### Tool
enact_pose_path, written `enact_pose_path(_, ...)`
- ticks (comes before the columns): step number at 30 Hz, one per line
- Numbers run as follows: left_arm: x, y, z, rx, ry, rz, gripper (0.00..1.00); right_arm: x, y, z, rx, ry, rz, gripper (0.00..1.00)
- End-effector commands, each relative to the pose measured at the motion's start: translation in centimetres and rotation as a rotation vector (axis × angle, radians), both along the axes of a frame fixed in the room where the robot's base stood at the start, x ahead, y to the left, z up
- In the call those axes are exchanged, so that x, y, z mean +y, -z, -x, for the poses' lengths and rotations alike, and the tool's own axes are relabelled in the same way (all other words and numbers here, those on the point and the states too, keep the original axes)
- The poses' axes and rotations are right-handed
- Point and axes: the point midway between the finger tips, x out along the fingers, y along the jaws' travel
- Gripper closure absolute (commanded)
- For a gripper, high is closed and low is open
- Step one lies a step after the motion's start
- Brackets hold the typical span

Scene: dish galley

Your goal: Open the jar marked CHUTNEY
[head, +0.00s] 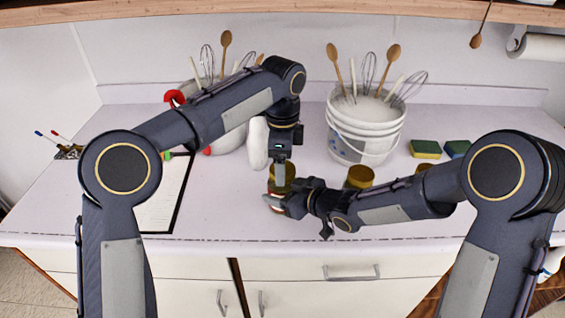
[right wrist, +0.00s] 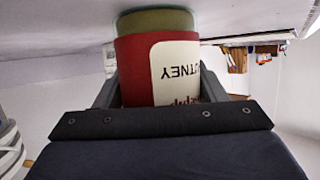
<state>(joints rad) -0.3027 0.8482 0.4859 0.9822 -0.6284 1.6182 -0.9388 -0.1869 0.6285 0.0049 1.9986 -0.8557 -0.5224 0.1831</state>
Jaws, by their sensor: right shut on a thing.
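The chutney jar (head: 272,204) stands on the counter at the middle, mostly hidden by my grippers. In the right wrist view the jar (right wrist: 135,65) shows a red band, an olive-green part and a white label (right wrist: 178,70) reading "UTNEY", upside down and partly cut off. My right gripper (head: 278,200) is shut on the jar's side, with a finger on either side of it. My left gripper (head: 282,170) points straight down at the jar's gold lid (head: 290,183). Its fingers are too small and hidden to show whether they are open or touching.
Another gold-lidded jar (head: 360,177) stands right of the gripped one, and a third (head: 425,169) is partly behind my right arm. A white utensil bucket (head: 362,135) stands behind. Sponges (head: 425,149) lie at right. A clipboard (head: 165,205) lies at left, partly behind my left arm.

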Motion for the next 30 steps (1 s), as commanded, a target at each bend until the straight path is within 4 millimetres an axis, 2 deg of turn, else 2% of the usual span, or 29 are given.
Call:
enact_pose_path(3, -0.1, -1.9, 0.0, -0.005, 0.001, 0.003, 0.23, 0.0, -0.1, 0.0, -0.001, -0.001, -0.002, 0.99)
enact_pose_path(7, -0.1, -3.3, 0.0, -0.003, 0.000, 0.003, 0.23, 0.0, -0.1, 0.0, -0.001, -0.001, -0.002, 0.99)
enact_pose_path(9, -0.1, -3.7, 0.0, -0.002, 0.001, 0.002, 0.23, 0.0, -0.1, 0.0, -0.001, -0.001, -0.002, 0.99)
enact_pose_path(10, -0.1, -3.8, 0.0, -0.002, 0.001, 0.002, 0.26, 0.0, -0.1, 0.0, -0.001, 0.000, -0.001, 0.99)
enact_pose_path(17, 0.0, -4.3, 0.0, 0.010, -0.026, -0.009, 0.26, 0.0, -0.1, 0.0, -0.001, 0.000, -0.001, 0.99)
enact_pose_path(27, 0.0, -6.9, 0.0, 0.002, -0.089, -0.003, 0.26, 0.0, -0.1, 0.0, -0.001, 0.000, -0.001, 0.99)
enact_pose_path(30, 0.0, -7.0, 0.0, 0.000, -0.095, 0.000, 0.26, 0.0, -0.1, 0.0, -0.001, 0.000, -0.001, 0.99)
